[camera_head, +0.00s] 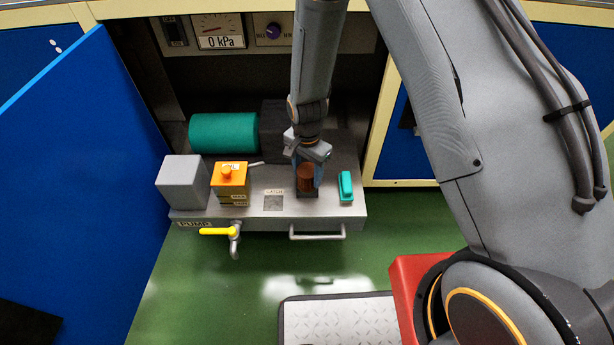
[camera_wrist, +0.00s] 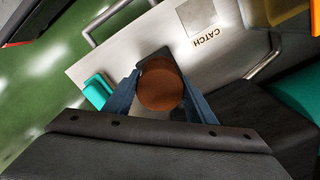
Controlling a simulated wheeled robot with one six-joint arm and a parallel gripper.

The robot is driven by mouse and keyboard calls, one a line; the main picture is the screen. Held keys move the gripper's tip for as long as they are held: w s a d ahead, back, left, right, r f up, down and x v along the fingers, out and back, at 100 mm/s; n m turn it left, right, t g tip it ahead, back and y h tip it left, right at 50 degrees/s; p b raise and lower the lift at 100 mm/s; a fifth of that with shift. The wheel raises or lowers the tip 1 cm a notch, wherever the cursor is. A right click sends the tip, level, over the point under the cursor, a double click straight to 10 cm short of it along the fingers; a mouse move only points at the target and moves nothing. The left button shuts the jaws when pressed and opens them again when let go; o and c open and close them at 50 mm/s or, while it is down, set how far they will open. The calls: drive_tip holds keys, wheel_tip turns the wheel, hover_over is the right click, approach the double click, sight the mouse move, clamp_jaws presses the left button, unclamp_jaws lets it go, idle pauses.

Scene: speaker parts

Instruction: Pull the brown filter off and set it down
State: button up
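The brown filter (camera_head: 305,178) is a short upright cylinder at a dark mount on the right half of the grey pump unit's top (camera_head: 262,212). In the wrist view its round brown top (camera_wrist: 160,88) is near the middle. My gripper (camera_head: 306,177) reaches down from above with one blue finger on each side of the filter. In the wrist view the fingers (camera_wrist: 160,92) meet the filter's sides with no gap that I can see. The filter's underside is hidden, so I cannot tell whether it is seated or slightly raised.
A teal block (camera_head: 346,186) stands close to the right of the filter. A plate marked CATCH (camera_head: 273,201), an orange-topped block (camera_head: 231,180) and a grey box (camera_head: 183,183) lie to the left. A teal cylinder (camera_head: 223,132) is behind. A blue door (camera_head: 85,165) stands open at left.

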sight(307, 170)
drive_tip(key=c, duration=1)
drive_tip(key=shift+o, duration=0.2)
drive_tip(key=shift+r, duration=0.1)
drive_tip(key=shift+r+p, duration=0.4)
drive_tip(key=shift+r+p, duration=1.6)
drive_tip(key=shift+r, duration=0.35)
drive_tip(key=shift+r+p, duration=1.55)
drive_tip(key=shift+r, duration=0.35)
